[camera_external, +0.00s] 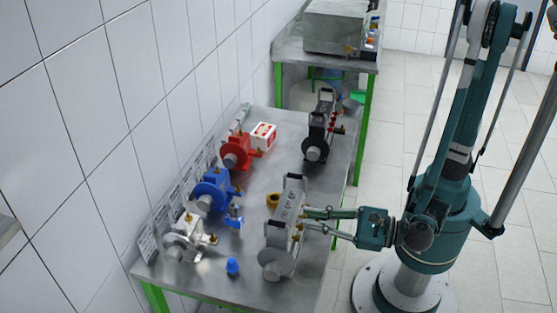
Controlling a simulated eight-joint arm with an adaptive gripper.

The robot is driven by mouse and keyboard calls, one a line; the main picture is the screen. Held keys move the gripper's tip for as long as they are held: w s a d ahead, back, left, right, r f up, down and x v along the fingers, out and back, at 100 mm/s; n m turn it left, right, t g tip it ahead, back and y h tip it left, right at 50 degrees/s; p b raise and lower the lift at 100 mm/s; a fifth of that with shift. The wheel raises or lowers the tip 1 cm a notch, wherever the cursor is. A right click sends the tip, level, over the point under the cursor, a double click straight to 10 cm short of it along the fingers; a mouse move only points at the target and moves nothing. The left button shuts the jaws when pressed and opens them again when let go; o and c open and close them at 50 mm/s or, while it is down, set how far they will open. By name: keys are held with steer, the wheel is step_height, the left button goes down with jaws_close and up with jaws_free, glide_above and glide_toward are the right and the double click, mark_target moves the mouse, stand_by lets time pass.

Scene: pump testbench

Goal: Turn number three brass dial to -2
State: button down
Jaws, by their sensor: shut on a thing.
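A grey pump unit (287,207) with a round grey disc at its near end stands on the front right of the steel table. Small brass dials (299,229) show along its right side. My gripper (306,217) reaches in from the right, with its fingertips at that side, shut on a brass dial there. The fingers partly hide the held dial. Its number and setting are too small to read.
White (185,238), blue (213,190) and red (238,150) pumps line the left side of the steel table (205,283). A black unit (318,130) stands behind the grey one.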

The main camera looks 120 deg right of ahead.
steer(key=shift+n, duration=0.6)
steer(key=c, duration=2.7)
jaws_free()
steer(key=shift+m, duration=0.5)
